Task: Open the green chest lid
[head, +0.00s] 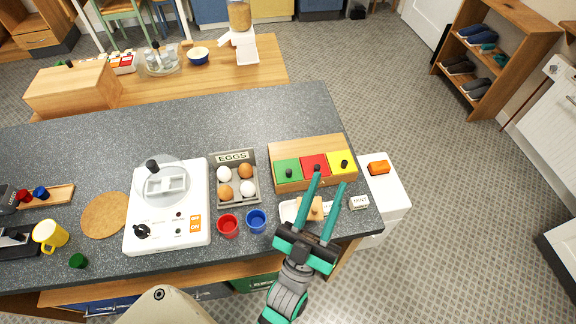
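A light wooden chest (262,152) stands at the right of the dark counter, with green, red and yellow lids side by side. The green lid (283,165) is at the left and looks shut, with a black knob (289,173). The red lid (309,163) is in the middle and the yellow lid (338,158) at the right; both look shut. My gripper (330,179) is open, its two teal fingers apart and empty. Its tips show at the chest's front edge, below the red and yellow lids and right of the green one. The exact height of the tips is unclear.
Red (228,226) and blue (256,221) cups stand left of my gripper, near the egg tray (257,203). A white dish (288,211) with a tan piece lies partly hidden under my gripper. A small white labelled item (359,202) is to the right.

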